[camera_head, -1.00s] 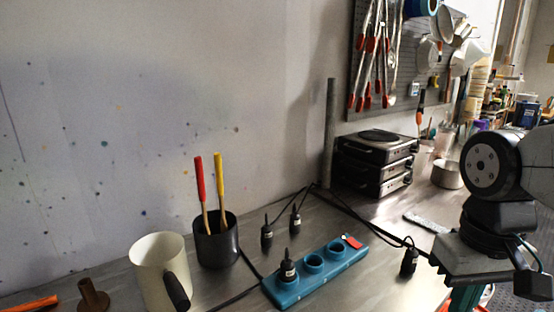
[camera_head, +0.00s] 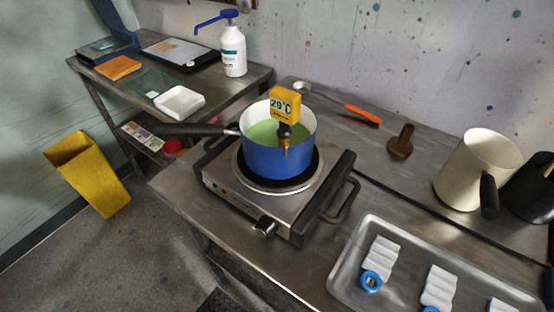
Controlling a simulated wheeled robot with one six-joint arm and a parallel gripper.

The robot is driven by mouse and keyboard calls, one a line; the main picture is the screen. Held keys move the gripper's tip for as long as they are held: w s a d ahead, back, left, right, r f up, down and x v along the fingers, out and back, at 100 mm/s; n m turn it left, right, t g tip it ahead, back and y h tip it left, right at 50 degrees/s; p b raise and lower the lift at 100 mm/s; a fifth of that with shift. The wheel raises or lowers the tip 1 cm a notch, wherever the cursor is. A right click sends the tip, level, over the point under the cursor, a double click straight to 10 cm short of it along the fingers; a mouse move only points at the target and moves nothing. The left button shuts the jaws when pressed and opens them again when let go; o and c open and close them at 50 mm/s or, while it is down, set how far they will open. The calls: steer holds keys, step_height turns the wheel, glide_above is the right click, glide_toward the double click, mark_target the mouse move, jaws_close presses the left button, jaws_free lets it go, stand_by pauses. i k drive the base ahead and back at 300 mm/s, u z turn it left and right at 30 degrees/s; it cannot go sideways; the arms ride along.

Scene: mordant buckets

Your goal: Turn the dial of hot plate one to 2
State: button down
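A steel hot plate (camera_head: 225,187) with a round black burner stands on the metal bench. Its dial (camera_head: 265,228) is a silver knob on the front edge; its setting is too small to read. No number naming the hot plate can be made out. A blue pot (camera_head: 275,158) with pale green liquid sits on the burner, its black handle pointing left. A yellow thermometer (camera_head: 285,103) reading 29°C stands in the pot. My gripper is not in view.
A metal tray (camera_head: 345,291) with white folded pieces and blue rings lies at front right. A cream jug (camera_head: 476,170) and a brown wooden piece (camera_head: 401,141) stand behind. A side table (camera_head: 255,75) holds a pump bottle (camera_head: 232,50). A yellow bin (camera_head: 90,172) stands on the floor.

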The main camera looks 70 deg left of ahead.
mark_target(265, 227)
steer(key=u, duration=2.3)
steer(key=k, duration=1.15)
steer(key=u, duration=0.5)
